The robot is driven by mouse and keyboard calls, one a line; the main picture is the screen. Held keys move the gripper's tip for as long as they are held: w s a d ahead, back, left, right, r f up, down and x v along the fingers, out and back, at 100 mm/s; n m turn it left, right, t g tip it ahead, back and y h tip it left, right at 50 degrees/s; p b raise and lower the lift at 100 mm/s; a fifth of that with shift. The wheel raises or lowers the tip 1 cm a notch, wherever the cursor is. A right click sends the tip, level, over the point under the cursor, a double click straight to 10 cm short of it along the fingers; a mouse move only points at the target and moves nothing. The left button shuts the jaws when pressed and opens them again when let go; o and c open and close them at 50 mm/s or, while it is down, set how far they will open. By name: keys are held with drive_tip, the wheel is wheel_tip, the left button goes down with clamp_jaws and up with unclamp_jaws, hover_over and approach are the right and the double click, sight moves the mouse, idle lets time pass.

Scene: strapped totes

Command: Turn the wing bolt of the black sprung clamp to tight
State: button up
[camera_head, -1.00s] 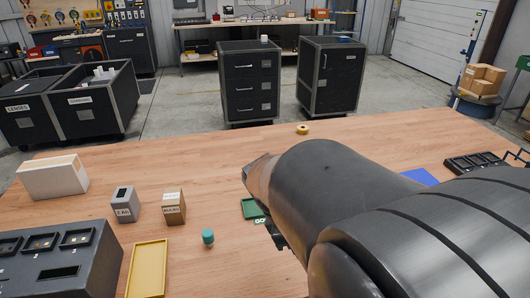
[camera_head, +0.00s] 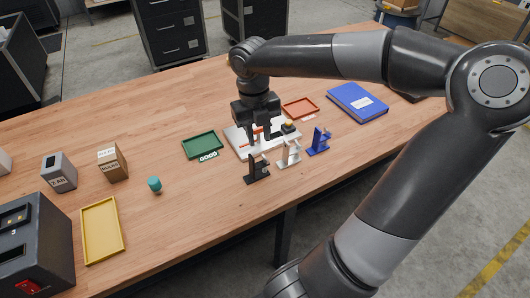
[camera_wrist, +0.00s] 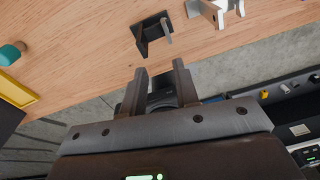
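The black clamp (camera_head: 257,168) stands upright near the front edge of the wooden table, left of a white clamp (camera_head: 289,154) and a blue clamp (camera_head: 319,141). In the wrist view the black clamp (camera_wrist: 153,35) lies beyond my fingertips, with a gap between. The pale clamp (camera_wrist: 214,10) is to its right, partly cut off. My gripper (camera_head: 260,138) hangs fingers-down behind the black clamp as the head camera sees it. In the wrist view its two fingers (camera_wrist: 160,68) are apart, with nothing gripped. The wing bolt is too small to make out clearly.
A white board (camera_head: 240,142) lies under and behind my gripper. A green tray (camera_head: 202,145), an orange tray (camera_head: 300,107) and a blue binder (camera_head: 357,102) lie around it. A teal knob (camera_head: 154,184) and yellow tray (camera_head: 102,230) are to the left, with clear table between.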

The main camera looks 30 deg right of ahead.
sight(265, 157)
drive_tip(key=shift+n+t, duration=0.5)
drive_tip(key=shift+n, duration=0.2)
drive_tip(key=f, duration=0.2)
drive_tip(key=d+f, duration=0.1)
drive_tip(key=f, duration=0.2)
drive_tip(key=d+f, duration=0.1)
drive_tip(key=f, duration=0.2)
drive_tip(key=shift+f, duration=0.25)
drive_tip(key=shift+c, duration=0.2)
clamp_jaws()
